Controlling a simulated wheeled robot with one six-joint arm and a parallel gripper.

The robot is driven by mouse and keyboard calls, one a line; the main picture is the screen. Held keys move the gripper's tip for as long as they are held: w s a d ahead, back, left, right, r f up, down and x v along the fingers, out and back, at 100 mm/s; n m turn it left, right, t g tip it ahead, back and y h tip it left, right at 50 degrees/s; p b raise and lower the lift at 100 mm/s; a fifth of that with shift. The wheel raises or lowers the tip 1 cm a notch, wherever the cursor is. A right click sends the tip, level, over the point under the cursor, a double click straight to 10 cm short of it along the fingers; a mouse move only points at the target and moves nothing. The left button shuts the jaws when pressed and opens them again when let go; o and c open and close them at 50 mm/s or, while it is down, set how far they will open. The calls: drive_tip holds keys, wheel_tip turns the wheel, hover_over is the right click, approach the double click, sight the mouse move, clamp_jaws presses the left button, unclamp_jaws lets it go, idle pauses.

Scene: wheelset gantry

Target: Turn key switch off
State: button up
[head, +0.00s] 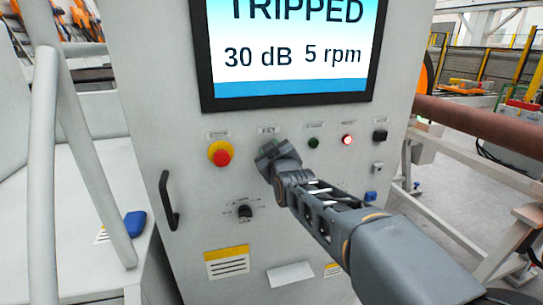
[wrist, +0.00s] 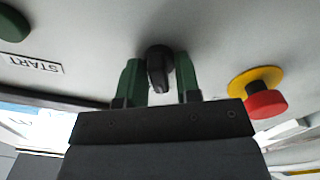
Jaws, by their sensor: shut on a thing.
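The key switch (wrist: 158,62) shows in the wrist view as a black round knob with a raised grip, standing out from the grey panel. My gripper (wrist: 158,82) has its green fingers on either side of the grip and is shut on it. In the head view, my gripper (head: 268,152) is at the panel under the KEY label (head: 268,130) and hides the switch. Which position the switch points to cannot be read there.
A red stop button on a yellow base (head: 219,153) is close left of my gripper. A dark green button (head: 313,142) and a lit red button (head: 347,140) are to the right. The screen (head: 290,50) above reads TRIPPED. A door handle (head: 168,200) protrudes lower left.

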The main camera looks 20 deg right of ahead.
drive_tip(key=shift+r, duration=0.1)
idle(0.4)
drive_tip(key=o, duration=0.6)
